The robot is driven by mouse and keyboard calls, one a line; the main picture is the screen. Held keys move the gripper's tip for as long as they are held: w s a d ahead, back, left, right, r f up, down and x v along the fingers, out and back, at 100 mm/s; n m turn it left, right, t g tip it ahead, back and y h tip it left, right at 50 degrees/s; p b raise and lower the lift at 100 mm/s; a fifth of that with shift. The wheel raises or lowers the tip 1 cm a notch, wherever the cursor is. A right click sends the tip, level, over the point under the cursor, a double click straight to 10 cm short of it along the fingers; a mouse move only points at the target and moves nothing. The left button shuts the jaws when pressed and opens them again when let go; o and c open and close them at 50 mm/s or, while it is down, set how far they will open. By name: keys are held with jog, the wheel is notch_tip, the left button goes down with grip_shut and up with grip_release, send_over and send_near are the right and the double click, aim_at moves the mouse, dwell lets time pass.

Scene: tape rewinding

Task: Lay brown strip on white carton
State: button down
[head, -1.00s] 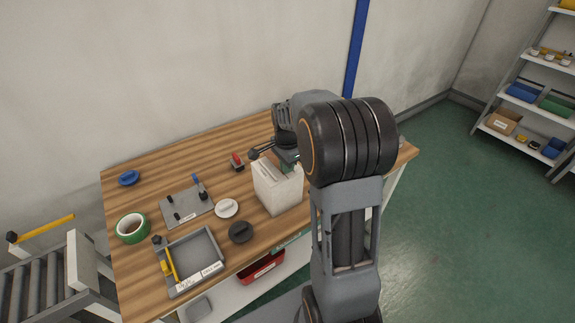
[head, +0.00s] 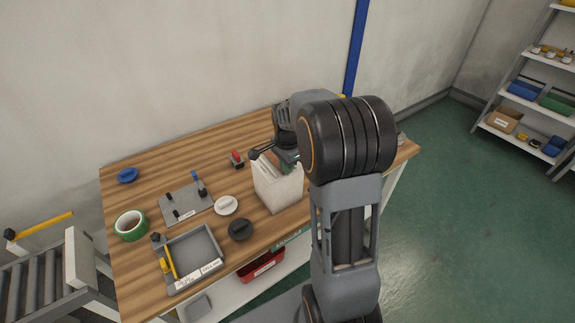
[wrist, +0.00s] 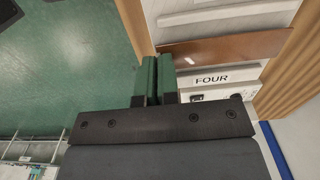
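The white carton (head: 280,191) stands upright near the table's front edge in the head view. My gripper (head: 288,164) is at its top, partly hidden by my arm. In the wrist view, my gripper's two green fingers (wrist: 158,62) are close together, at the left end of the brown strip (wrist: 232,46). The strip is glossy and flat, and stretches right from the fingertips across a white surface that seems to be the carton (wrist: 215,12). The fingers appear shut on the strip's end, but the contact is partly hidden. I cannot tell whether the strip touches the carton.
The wooden table (head: 140,268) also holds a green tape roll (head: 130,225), a grey tray (head: 193,258), a white disc (head: 226,205), a dark disc (head: 240,229), a grey tool board (head: 183,204) and a blue disc (head: 128,176). A panel marked FOUR (wrist: 212,78) shows beside the strip.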

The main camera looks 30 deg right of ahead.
jog(key=shift+f, duration=0.2)
jog(key=c, duration=1.8)
grip_release()
jog(key=o, duration=0.5)
jog(key=shift+o, duration=0.6)
jog(key=shift+o, duration=0.7)
jog(key=shift+r, duration=0.1)
jog(key=shift+r+p, duration=2.65)
jog(key=shift+r, duration=0.8)
